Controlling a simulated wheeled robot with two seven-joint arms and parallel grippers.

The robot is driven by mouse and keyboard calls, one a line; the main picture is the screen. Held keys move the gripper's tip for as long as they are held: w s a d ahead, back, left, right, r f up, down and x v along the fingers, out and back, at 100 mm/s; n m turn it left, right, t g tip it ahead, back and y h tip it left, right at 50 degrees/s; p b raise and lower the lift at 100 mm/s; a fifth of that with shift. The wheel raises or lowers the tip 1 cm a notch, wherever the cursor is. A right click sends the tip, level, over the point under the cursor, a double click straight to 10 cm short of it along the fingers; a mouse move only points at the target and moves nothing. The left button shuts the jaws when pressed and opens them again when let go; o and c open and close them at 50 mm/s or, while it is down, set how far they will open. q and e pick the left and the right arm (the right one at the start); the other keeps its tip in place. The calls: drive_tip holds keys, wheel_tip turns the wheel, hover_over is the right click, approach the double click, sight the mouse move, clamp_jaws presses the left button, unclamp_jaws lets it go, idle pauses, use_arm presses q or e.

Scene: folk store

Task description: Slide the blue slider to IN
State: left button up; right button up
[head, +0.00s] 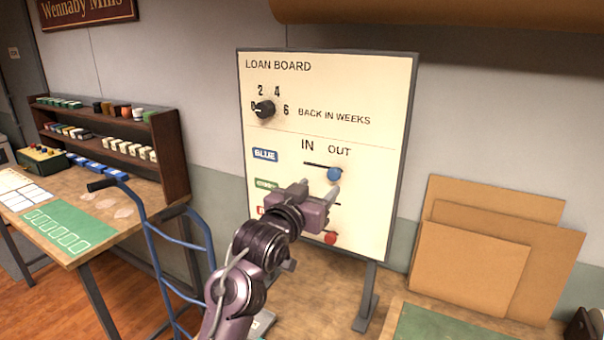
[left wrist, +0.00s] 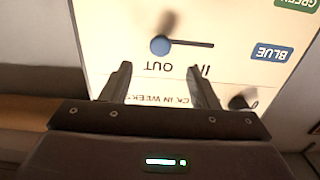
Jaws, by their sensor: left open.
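The white loan board (head: 330,105) stands upright on the workbench. Its blue slider knob (head: 334,174) sits at the OUT end of a short dark slot, with the IN label to the left. My left gripper (head: 318,188) is open and empty in front of the board, close to the knob and slightly below it. In the left wrist view, the board is upside down, and the blue knob (left wrist: 160,45) shows ahead, between the lines of the two spread fingers (left wrist: 159,72). I see no contact with the knob. My gripper hides much of the green row. My right gripper is out of view.
A red knob (head: 330,238) sits low on the board, beside my wrist. A black dial (head: 264,109) is at its upper left. Brown panels (head: 470,255) lean on the wall at right. A blue hand truck (head: 165,250) stands left of my arm.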

sight(333, 175)
use_arm(q)
drive_tip(key=x, duration=0.3)
drive_tip(key=shift+f, duration=0.25)
drive_tip(key=b+x, duration=0.1)
drive_tip(key=x, duration=0.1)
drive_tip(key=shift+w+d+r, duration=0.1)
drive_tip(key=shift+w+d, duration=0.05)
drive_tip(key=shift+w, duration=0.25)
drive_tip(key=shift+x, duration=1)
drive_tip(key=shift+w+d, duration=0.1)
drive_tip(key=shift+w, duration=0.15)
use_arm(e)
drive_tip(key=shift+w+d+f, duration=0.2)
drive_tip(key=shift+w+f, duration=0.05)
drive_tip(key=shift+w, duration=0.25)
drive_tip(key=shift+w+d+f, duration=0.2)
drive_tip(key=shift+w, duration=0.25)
use_arm(q)
drive_tip(key=shift+c, duration=0.2)
drive_tip(key=shift+w, duration=0.1)
drive_tip(key=c, duration=0.7)
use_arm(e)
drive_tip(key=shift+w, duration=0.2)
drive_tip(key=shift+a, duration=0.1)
